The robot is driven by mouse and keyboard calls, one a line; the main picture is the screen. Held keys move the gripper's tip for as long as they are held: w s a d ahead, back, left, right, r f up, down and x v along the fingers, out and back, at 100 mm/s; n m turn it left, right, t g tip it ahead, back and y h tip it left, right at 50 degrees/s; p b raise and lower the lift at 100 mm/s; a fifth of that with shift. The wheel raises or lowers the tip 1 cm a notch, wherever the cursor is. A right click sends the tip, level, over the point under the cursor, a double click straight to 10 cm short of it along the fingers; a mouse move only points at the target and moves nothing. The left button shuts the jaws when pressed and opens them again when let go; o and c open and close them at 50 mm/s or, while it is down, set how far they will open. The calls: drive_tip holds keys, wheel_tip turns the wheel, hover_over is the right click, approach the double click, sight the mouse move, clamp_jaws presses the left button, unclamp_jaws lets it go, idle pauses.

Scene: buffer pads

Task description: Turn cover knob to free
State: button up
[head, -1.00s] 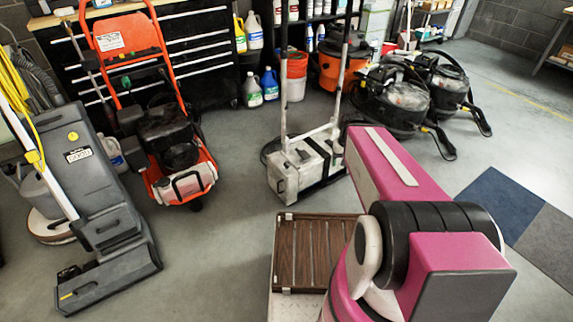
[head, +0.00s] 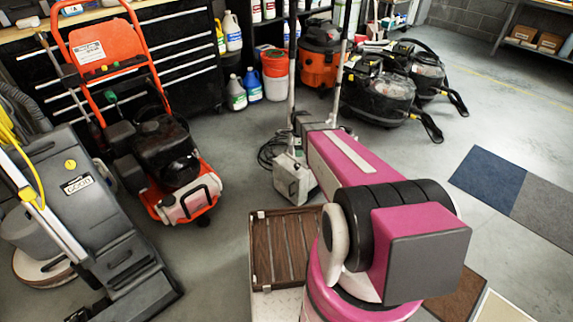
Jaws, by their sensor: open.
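No cover knob can be made out in the head view. A white and grey floor machine (head: 293,181) with two tall upright poles stands at the centre, its right part hidden behind my pink arm. My arm reaches forward towards it from the lower right. My gripper does not show; whether it is touching anything cannot be told. A grey upright floor machine (head: 105,215) with a round pad base stands at the left.
An orange pressure washer (head: 158,160) stands left of centre. A slatted brown tray (head: 262,245) is close in front of me. Black vacuums (head: 380,95) and an orange vacuum (head: 320,55) stand at the back. Flat blue (head: 497,178) and grey tiles lie on open floor at the right.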

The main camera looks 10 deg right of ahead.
sight(297, 165)
drive_tip(key=f, duration=1.1)
drive_tip(key=shift+w+a, duration=0.15)
drive_tip(key=shift+w, duration=0.05)
drive_tip(key=c, duration=0.9)
